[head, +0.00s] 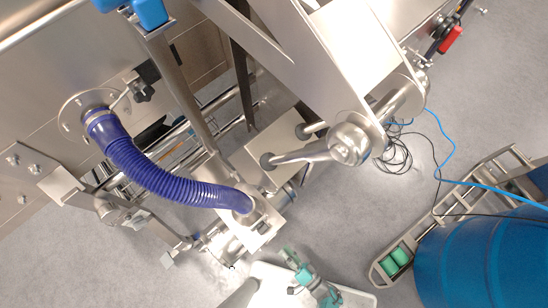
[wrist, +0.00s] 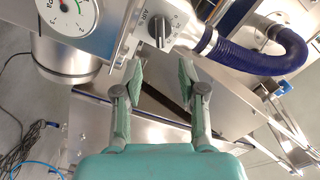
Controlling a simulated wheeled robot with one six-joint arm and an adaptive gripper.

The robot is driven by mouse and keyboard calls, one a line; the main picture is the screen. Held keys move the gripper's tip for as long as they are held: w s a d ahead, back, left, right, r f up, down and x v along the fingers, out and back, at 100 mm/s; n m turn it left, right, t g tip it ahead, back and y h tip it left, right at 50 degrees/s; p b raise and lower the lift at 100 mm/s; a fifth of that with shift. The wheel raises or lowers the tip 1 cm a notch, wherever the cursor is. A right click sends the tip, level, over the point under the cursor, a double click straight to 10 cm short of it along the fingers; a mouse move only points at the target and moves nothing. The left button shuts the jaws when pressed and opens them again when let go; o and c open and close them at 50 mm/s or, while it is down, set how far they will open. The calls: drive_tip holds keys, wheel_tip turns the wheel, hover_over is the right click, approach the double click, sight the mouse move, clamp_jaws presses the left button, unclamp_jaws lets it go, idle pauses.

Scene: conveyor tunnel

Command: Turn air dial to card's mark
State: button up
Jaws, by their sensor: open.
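The air dial (wrist: 158,30) is a dark round knob with a raised grip on a pale metal block in the wrist view, beside the blue hose's end. In the head view, my teal gripper (head: 293,262) is at the bottom centre, near the metal block (head: 262,222) at the hose's lower end. I cannot make out the dial there. No card can be made out in either view.
A round gauge (wrist: 72,12) sits left of the dial. The ribbed blue hose (head: 165,182) curves across the machine at left. A blue drum (head: 480,258), a metal frame (head: 440,215) and loose cables (head: 400,150) are at right. Grey floor lies between.

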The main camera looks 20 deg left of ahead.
sight(262, 228)
drive_tip(key=shift+a, duration=0.2)
drive_tip(key=shift+x, duration=5.2)
drive_tip(key=shift+w, duration=0.1)
clamp_jaws()
